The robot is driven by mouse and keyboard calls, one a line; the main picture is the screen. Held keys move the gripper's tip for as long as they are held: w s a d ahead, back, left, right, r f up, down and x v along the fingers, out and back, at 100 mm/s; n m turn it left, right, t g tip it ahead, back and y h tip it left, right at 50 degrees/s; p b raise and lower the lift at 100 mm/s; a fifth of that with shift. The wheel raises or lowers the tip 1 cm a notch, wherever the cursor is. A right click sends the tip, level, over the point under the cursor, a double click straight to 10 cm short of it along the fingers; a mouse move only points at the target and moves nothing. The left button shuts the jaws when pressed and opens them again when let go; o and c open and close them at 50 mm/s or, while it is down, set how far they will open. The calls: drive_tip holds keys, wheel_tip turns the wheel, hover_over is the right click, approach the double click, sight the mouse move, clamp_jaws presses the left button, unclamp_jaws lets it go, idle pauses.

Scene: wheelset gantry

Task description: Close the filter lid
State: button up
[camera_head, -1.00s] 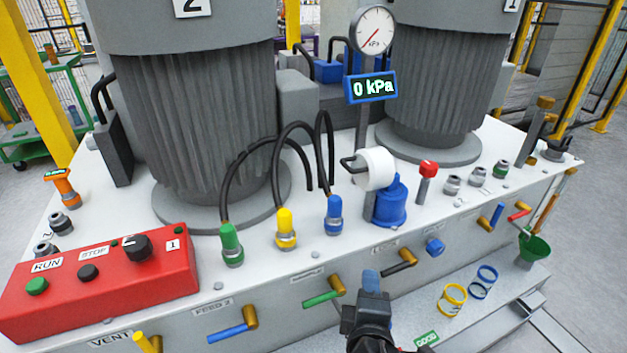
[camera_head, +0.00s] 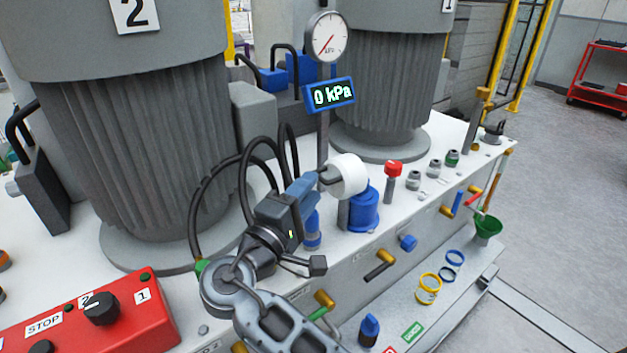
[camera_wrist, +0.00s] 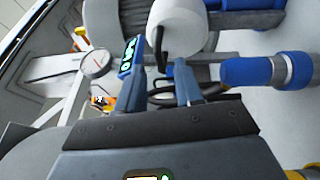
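The filter is a blue cup (camera_head: 364,212) on the white bench top. Its white lid (camera_head: 349,176) is swung up and lies on its side over the cup, with a dark loop handle facing left. In the wrist view the lid (camera_wrist: 180,22) is at the top middle, with the handle (camera_wrist: 157,45) reaching down between my fingers. My gripper (camera_head: 306,186) is at the handle, left of the lid. In the wrist view its two blue-grey fingers (camera_wrist: 162,88) stand apart with a gap around the handle. I cannot tell whether either finger touches it.
Black hoses (camera_head: 243,165) arch behind my arm. A gauge post with a 0 kPa display (camera_head: 331,95) stands behind the lid. A red-capped valve (camera_head: 393,170) is on the right. The red control box (camera_head: 95,318) is front left.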

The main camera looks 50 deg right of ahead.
sight(335, 180)
drive_tip(key=shift+w+d+r, duration=0.1)
drive_tip(key=shift+d, duration=0.65)
drive_tip(key=shift+w+d+r, duration=0.1)
drive_tip(key=shift+d, duration=0.65)
drive_tip(key=shift+c, duration=0.2)
clamp_jaws()
